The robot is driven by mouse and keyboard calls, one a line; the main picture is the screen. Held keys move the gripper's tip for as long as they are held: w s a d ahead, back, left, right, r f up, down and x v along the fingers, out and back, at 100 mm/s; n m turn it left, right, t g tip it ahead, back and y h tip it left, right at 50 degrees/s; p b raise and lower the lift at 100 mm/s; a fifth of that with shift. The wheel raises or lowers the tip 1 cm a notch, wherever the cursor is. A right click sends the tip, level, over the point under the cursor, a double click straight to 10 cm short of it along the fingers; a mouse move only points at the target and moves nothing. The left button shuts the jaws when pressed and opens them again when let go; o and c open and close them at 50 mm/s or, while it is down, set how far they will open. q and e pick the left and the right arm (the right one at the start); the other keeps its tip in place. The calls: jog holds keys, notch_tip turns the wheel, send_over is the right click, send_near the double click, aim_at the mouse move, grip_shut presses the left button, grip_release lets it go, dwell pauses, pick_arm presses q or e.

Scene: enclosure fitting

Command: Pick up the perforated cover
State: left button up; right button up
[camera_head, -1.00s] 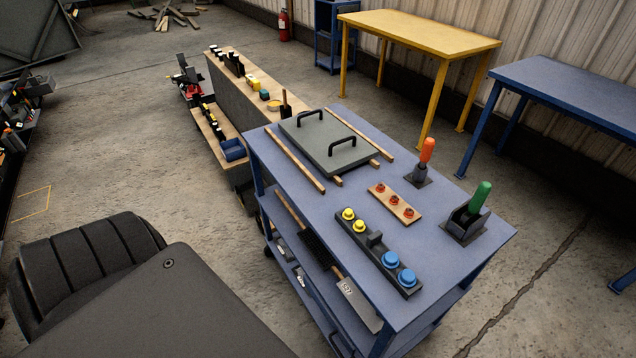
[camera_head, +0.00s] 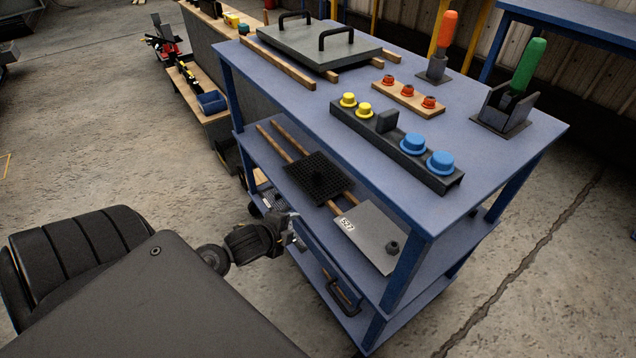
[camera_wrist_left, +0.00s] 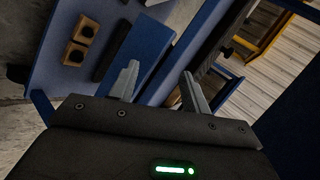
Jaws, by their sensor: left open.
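I cannot make out the cover in that view. My right gripper is not in view.
A grey labelled plate with a knob (camera_head: 362,234) lies beside the cover. The cart's top (camera_head: 290,95) hangs over the shelf, and a corner post (camera_head: 403,268) stands at right. Wooden blocks (camera_wrist_left: 80,42) show in the left wrist view.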

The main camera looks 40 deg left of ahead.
pick_arm(q)
jog(key=w+a+r+m+t, duration=0.25)
jog(key=w+a+m, duration=0.2)
jog(key=m, duration=0.35)
jog(key=m+t+h, duration=0.3)
jog(key=m, duration=1.1)
send_near(317, 170)
jog(key=shift+w+d+b, duration=0.2)
jog(key=shift+w+b, duration=0.1)
jog(key=shift+w, duration=0.85)
jog(key=shift+w+d+f+b, duration=0.1)
jog(key=shift+w+f+b, duration=0.1)
jog(key=shift+w, duration=0.6)
jog(key=shift+w+d+f+b, duration=0.1)
jog(key=shift+w+f, duration=0.1)
jog(key=shift+w, duration=0.65)
jog(key=shift+w+d+f+b, duration=0.1)
jog(key=shift+w+f+b, duration=0.1)
jog(key=shift+w, duration=1)
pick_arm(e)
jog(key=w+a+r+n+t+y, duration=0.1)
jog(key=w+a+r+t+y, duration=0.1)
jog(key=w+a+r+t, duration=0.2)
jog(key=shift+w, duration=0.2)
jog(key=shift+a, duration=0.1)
pick_arm(q)
grip_shut()
